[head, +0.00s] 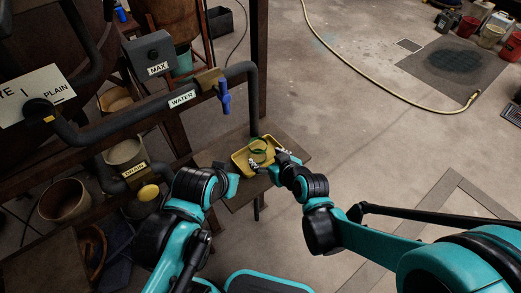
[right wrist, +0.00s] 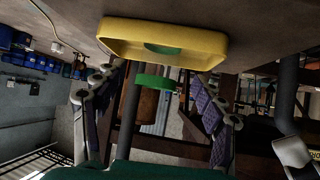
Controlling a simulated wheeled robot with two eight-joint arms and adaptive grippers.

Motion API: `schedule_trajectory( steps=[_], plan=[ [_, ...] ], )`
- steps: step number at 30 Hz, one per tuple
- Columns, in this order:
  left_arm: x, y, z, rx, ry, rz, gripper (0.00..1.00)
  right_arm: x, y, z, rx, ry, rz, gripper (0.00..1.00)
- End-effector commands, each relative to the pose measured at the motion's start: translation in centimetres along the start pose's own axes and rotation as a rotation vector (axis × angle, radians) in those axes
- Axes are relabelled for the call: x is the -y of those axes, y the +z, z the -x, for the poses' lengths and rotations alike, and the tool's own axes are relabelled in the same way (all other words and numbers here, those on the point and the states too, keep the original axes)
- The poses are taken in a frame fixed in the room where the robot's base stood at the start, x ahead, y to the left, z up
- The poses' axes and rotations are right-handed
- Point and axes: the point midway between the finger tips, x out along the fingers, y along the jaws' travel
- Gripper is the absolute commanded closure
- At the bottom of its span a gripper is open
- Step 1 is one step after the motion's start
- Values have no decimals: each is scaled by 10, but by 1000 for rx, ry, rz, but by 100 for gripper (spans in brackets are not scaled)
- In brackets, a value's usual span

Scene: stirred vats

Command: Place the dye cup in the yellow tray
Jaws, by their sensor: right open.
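The yellow tray (head: 240,163) stands on a small brown table in the head view. It also shows at the top of the right wrist view (right wrist: 208,42). Green parts of what looks like the dye cup (head: 260,151) show at the tray. In the right wrist view, a green band (right wrist: 153,83) sits between my spread fingers, and another green patch lies inside the tray. I cannot tell whether both belong to one cup. My right gripper (head: 268,161) is open at the tray's near right side. My left arm shows, but its fingers do not.
A water pipe (head: 150,108) with a blue valve handle (head: 225,101) runs left of the table (head: 290,150). A dark post rises behind it. Buckets and vats crowd the left. Open floor (head: 400,130) lies right, with a hose across it.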

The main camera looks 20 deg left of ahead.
Motion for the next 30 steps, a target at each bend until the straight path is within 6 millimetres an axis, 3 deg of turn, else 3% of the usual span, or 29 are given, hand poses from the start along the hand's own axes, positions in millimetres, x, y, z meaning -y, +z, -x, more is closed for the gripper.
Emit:
schedule_trajectory(
  steps=[1,6,16,20,23,30],
  plan=[
    [0,-4,6,0,0,0,100,0,-3,13,0,1,-2,30],
    [0,-10,13,0,0,0,100,0,-2,38,0,1,-2,30],
    [0,-11,15,0,0,0,100,0,0,49,0,1,-2,30],
    [0,-11,15,0,0,0,100,-14,2,60,21,29,-26,30],
    [0,-11,15,0,0,0,100,-40,8,85,66,88,-84,30],
    [0,-11,15,0,0,0,100,-107,51,186,222,315,-306,30]
  ],
)
